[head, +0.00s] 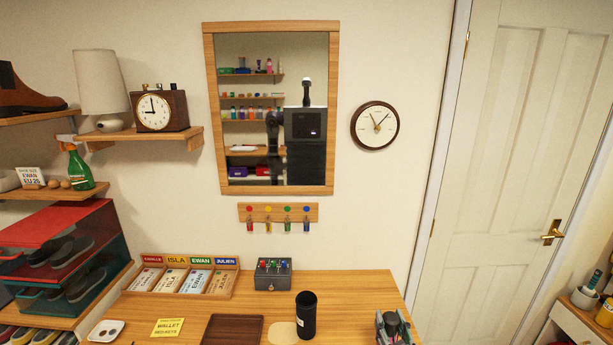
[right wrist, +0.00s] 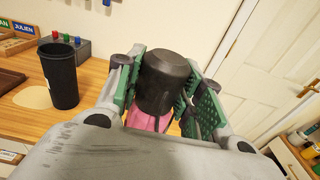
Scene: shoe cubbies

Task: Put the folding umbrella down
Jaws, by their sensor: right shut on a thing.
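The folding umbrella (right wrist: 166,80) shows in the right wrist view as a dark rounded cylinder end with pink (right wrist: 148,122) below it. My right gripper (right wrist: 166,92) is shut on it, with the green-padded fingers on either side. In the head view my right gripper (head: 394,327) is at the bottom, by the right end of the wooden table (head: 350,287), with a dark end between its fingers. Whether the umbrella touches the table is hidden. My left gripper is not in view.
A black tumbler (head: 306,316) stands beside a beige round mat (head: 283,333), left of my right gripper. A brown tray (head: 232,330), a grey box with colored knobs (head: 272,275) and a name-card rack (head: 182,279) are on the table. A white door (head: 520,150) is right.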

